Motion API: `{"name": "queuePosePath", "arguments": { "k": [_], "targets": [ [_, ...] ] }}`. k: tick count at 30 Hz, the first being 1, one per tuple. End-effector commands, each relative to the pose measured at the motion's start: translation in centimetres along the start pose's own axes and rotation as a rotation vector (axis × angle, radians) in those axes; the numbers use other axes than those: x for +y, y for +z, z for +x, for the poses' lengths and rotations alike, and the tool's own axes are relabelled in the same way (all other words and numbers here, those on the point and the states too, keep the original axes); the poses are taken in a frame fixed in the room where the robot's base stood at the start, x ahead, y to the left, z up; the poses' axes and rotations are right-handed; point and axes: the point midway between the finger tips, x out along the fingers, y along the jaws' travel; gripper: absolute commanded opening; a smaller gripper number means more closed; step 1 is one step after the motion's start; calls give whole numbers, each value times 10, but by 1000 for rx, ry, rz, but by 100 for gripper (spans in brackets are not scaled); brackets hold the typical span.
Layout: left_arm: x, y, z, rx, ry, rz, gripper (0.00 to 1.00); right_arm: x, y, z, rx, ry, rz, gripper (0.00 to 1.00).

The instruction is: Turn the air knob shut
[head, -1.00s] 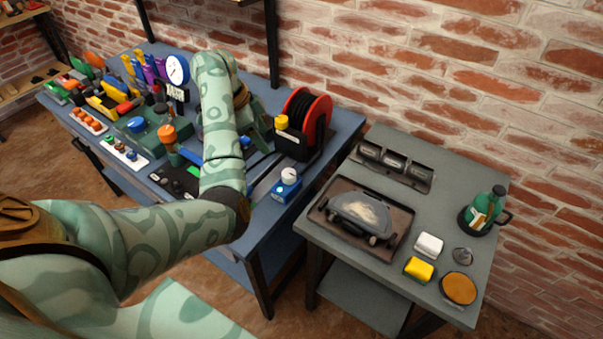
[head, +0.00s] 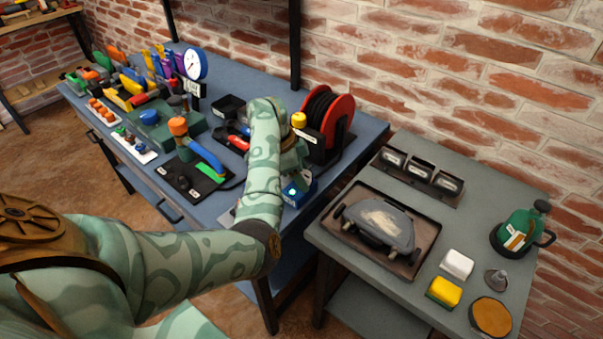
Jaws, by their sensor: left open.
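A small blue box (head: 293,194) stands near the right end of the blue bench; its pale round knob, seen earlier, is now mostly hidden. I take that to be the air knob, but cannot be sure. My left gripper (head: 297,176) is open and points down right over this box, at or just above the knob. My forearm and wrist hide much of it, so I cannot tell whether the fingers touch the knob. A yellow knob (head: 299,120) sits beside the red hose reel (head: 339,118), just behind my gripper. My right gripper is out of view.
A grey table (head: 480,212) at the right holds a tray (head: 427,236), sponges and a green bottle (head: 516,232).

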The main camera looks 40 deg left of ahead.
Motion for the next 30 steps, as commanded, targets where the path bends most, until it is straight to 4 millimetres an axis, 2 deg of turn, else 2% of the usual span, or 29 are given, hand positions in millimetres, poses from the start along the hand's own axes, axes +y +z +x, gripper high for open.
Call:
{"name": "queuePosePath", "arguments": {
  "k": [2, 3, 7, 8, 20, 30],
  "targets": [
    [0, 0, 0, 0, 0, 0, 59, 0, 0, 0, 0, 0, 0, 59],
    [0, 0, 0, 0, 0, 0, 54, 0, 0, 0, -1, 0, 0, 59],
    [0, 0, 0, 0, 0, 0, 18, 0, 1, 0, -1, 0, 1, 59],
    [0, 0, 0, 0, 0, 0, 15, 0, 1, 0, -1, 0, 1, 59],
    [0, -1, -2, 2, 23, 53, 15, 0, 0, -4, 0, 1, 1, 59],
    [-2, -2, -2, 3, 119, 283, 15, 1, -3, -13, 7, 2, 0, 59]
  ]
}}
